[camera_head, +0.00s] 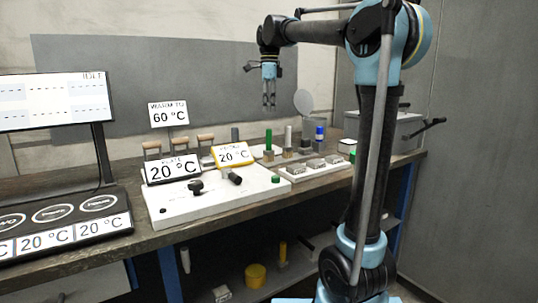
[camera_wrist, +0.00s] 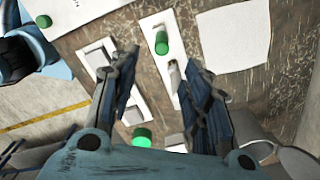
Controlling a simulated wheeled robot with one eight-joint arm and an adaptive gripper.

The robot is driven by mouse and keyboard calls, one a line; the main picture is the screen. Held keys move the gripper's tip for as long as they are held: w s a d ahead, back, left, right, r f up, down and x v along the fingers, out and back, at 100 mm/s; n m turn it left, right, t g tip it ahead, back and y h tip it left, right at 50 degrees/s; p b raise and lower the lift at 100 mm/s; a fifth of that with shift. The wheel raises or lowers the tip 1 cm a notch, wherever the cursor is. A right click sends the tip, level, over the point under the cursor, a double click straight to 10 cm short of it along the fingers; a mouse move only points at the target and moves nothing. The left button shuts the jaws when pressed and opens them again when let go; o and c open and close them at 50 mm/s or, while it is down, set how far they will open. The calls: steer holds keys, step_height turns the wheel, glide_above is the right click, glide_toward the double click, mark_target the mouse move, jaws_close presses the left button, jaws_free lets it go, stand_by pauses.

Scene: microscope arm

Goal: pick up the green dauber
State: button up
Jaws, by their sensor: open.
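A tall green cylinder (camera_head: 268,140), which looks like the green dauber, stands upright at the back of the bench beside a white one and a blue one. In the wrist view, a green cylinder (camera_wrist: 161,44) lies or stands on a narrow white strip, just beyond my fingertips; I cannot tell surely that it is the same one. My gripper (camera_head: 269,104) hangs above the back of the bench, fingers down, apart from everything. Its fingers (camera_wrist: 160,66) are spread with nothing between them in the wrist view.
A white tray (camera_head: 293,174) with several grey blocks lies in front. A small green cap (camera_head: 275,179) and another green piece (camera_head: 352,155) are near. A white hot plate (camera_head: 215,199), temperature signs and a round clear disc (camera_head: 303,103) take up room.

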glide_above(269, 150)
steer(key=w, duration=0.1)
steer(key=f, duration=0.9)
steer(key=shift+d+f, duration=0.2)
steer(key=shift+f, duration=0.15)
steer(key=shift+w+a+f, duration=0.1)
steer(key=shift+a+f, duration=0.05)
steer(key=shift+f, duration=1.2)
steer(key=shift+w+a+f, duration=0.1)
steer(key=shift+f, duration=1.2)
jaws_close()
